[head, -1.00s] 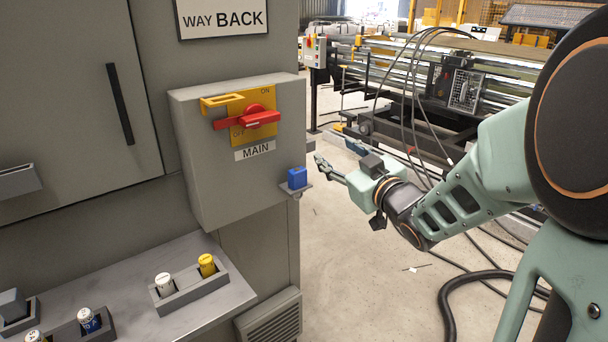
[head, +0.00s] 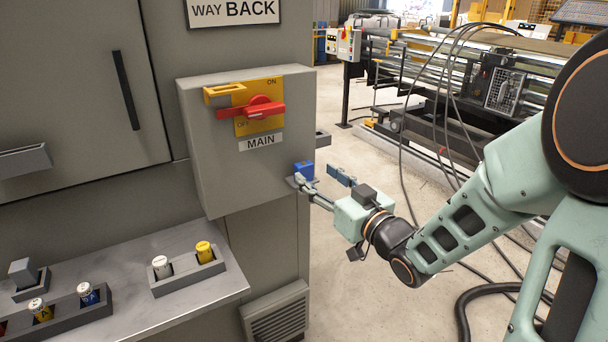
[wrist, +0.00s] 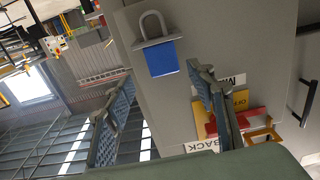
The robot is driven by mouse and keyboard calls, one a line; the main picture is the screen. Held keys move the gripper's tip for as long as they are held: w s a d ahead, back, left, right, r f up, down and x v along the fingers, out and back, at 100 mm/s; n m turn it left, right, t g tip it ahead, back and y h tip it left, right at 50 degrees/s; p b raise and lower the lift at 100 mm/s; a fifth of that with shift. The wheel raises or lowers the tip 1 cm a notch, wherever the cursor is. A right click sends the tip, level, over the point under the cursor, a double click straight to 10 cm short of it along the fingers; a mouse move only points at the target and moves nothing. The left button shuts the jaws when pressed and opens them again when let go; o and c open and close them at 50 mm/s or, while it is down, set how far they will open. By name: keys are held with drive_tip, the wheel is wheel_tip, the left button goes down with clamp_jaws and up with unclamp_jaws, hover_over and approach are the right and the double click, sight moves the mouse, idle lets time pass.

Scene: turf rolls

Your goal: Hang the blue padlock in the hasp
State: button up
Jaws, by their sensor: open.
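The blue padlock (head: 304,170) sits body-up at a small grey ledge on the right side of the switch box. In the wrist view, which is turned over, the padlock (wrist: 162,60) shows its blue body on one side of the ledge and its grey shackle on the other. My gripper (head: 324,180) is open and empty just right of the padlock; in the wrist view the padlock lies ahead, between the fingertips (wrist: 164,78). Contact cannot be told. A yellow hasp-like bracket (head: 222,91) stands by the red handle (head: 250,108), upper left of the padlock.
The grey switch box (head: 215,165) is fixed to a cabinet. A small grey bracket (head: 322,138) sticks out near its right edge. Below, a shelf (head: 205,299) carries holders with white, yellow and blue cylinders. Open floor lies right of the cabinet; cables hang behind my arm.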

sight(306, 170)
drive_tip(key=x, duration=0.5)
drive_tip(key=shift+s+a, duration=0.25)
drive_tip(key=shift+a, duration=0.05)
drive_tip(key=shift+w+a, duration=0.2)
drive_tip(key=shift+w, duration=0.2)
drive_tip(key=c, duration=1.3)
drive_tip(key=shift+r, duration=0.15)
